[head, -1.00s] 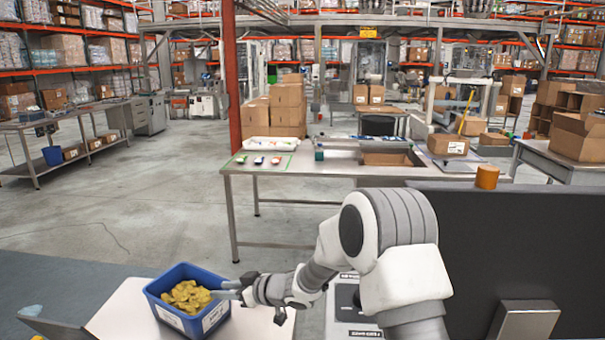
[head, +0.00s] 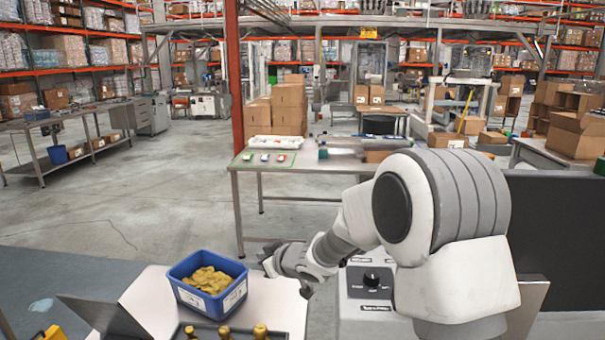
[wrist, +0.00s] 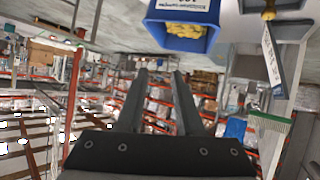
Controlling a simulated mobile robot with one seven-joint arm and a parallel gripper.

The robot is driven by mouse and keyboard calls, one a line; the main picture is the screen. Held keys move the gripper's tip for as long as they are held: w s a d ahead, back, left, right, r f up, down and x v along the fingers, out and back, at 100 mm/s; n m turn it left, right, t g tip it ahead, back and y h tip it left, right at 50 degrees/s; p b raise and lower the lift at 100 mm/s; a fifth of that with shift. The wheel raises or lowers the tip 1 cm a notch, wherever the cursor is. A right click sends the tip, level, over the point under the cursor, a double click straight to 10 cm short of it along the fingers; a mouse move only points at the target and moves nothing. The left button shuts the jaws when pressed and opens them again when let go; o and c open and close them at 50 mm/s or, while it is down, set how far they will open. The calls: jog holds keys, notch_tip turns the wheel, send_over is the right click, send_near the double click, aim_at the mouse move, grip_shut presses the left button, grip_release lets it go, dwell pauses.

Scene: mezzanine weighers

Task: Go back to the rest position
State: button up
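My gripper (head: 268,259) is just right of a blue bin (head: 236,300) in the head view, apart from it. In the wrist view my gripper (wrist: 159,74) has its two dark fingers spread, with nothing between them. The arm is bent, with its large white elbow filling the right of the head view. The blue bin holds a heap of yellow pieces (head: 208,280) and stands on a white table (head: 150,305). The bin (wrist: 172,38) also shows at the top of the wrist view.
A dark tray with several gold-topped items (head: 225,331) lies at the near edge, right beside the bin. A grey control box with a black knob (head: 371,280) stands below my arm. A metal workbench (head: 310,165) is beyond. Open floor (head: 130,215) lies to the left.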

jog(key=s+d+r+m+t+h, duration=0.1)
jog(key=s+d+r+m+h, duration=0.25)
jog(key=s+d+r, duration=0.45)
jog(key=s+d+r+m+h, duration=0.3)
jog(key=s+d+r+h, duration=0.15)
jog(key=d, duration=0.85)
jog(key=s+d+f+m+g, duration=0.1)
jog(key=s+d+g, duration=0.1)
jog(key=s, duration=0.9)
jog(key=s+d+m+g, duration=0.1)
jog(key=s+m+g, duration=0.1)
jog(key=s, duration=1)
jog(key=shift+s+d+f, duration=0.3)
jog(key=shift+d+f, duration=0.1)
jog(key=shift+d+m, duration=0.15)
jog(key=shift+m, duration=0.2)
